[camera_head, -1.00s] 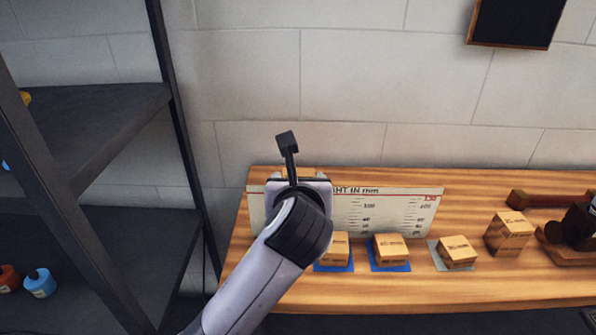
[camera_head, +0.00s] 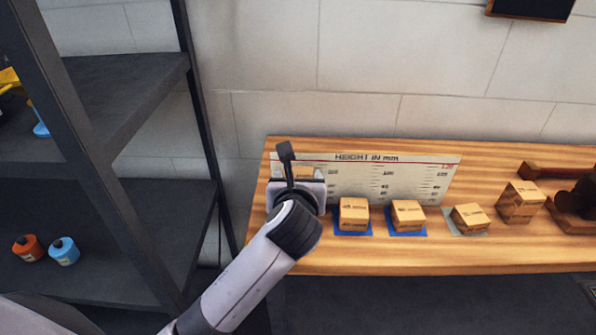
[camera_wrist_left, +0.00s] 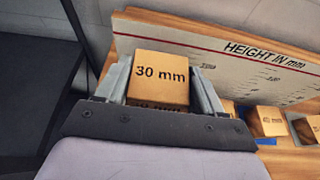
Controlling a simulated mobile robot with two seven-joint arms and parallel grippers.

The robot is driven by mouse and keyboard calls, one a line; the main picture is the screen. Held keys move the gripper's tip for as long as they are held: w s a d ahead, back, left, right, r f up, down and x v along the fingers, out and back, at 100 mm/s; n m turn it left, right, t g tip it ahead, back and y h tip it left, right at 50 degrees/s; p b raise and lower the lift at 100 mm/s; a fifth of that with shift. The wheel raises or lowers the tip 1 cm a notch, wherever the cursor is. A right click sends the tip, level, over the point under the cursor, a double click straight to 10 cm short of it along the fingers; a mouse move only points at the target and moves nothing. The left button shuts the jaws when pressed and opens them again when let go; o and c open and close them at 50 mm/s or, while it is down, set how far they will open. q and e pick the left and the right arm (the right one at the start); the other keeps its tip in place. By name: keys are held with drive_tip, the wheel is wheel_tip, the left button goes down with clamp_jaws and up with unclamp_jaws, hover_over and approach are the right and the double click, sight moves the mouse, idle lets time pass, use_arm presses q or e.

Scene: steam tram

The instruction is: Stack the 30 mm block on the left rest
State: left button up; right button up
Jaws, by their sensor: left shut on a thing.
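My left gripper (camera_head: 297,182) is over the left end of the wooden table, in front of the height board. In the left wrist view its jaws (camera_wrist_left: 162,82) are shut on the 30 mm block (camera_wrist_left: 160,70), whose label faces that camera. In the head view my gripper and wrist hide most of that block. Just right of the gripper, a wooden block (camera_head: 354,213) sits on the left blue pad (camera_head: 340,232). Another block (camera_head: 408,213) sits on the right blue pad (camera_head: 420,233). I cannot tell whether the held block touches the table. My right gripper is not in view.
The height board (camera_head: 400,178) stands behind the blocks. A block (camera_head: 469,217) on a grey pad (camera_head: 448,217), a taller block (camera_head: 520,200) and a dark object (camera_head: 575,215) are further right. A dark shelf (camera_head: 110,210) with orange (camera_head: 28,248) and blue (camera_head: 64,251) bottles is left.

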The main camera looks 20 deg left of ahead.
use_arm(q)
drive_tip(key=shift+f, duration=2.2)
drive_tip(key=o, duration=1.2)
drive_tip(key=shift+r, duration=0.25)
drive_tip(key=shift+r, duration=1)
drive_tip(key=shift+r, duration=2.5)
